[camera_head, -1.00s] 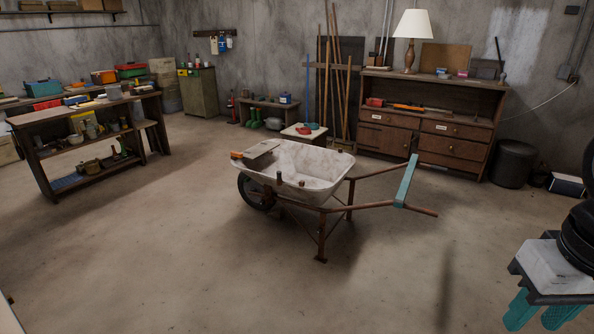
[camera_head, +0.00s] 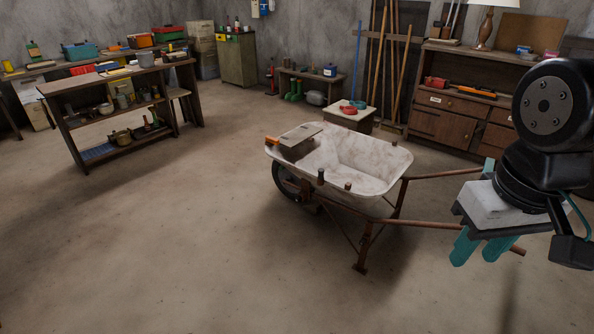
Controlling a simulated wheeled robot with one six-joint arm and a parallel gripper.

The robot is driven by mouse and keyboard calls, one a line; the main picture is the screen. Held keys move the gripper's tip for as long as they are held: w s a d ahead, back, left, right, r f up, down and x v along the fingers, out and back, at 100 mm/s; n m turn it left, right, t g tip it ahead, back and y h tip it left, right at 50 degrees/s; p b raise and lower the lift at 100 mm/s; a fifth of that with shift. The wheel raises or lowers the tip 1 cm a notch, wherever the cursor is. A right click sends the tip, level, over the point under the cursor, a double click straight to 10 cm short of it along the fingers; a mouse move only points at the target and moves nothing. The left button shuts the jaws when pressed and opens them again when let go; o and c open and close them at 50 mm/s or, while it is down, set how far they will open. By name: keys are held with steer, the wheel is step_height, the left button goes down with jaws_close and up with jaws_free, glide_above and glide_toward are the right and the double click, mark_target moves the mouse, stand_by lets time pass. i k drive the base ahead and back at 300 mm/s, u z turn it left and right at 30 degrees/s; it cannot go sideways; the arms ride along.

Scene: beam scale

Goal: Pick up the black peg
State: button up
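A small dark upright peg (camera_head: 320,176), which looks black, stands at the near rim of the white wheelbarrow (camera_head: 372,158). A shorter brownish peg (camera_head: 348,187) stands just right of it. My gripper (camera_head: 480,250) is at the right of the picture, in front of the wheelbarrow's handles and well apart from both pegs. Its two teal fingers point down with a gap between them, and I see nothing held there.
A grey board and an orange item lie on the wheelbarrow's far left corner (camera_head: 299,135). A workbench with shelves (camera_head: 75,160) stands at left. A low stool with bowls (camera_head: 350,116) and a wooden cabinet (camera_head: 440,125) stand behind. The floor in front is clear.

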mark_target(321, 171)
steer(key=u, duration=0.45)
steer(key=i, duration=1.8)
steer(key=z, duration=0.2)
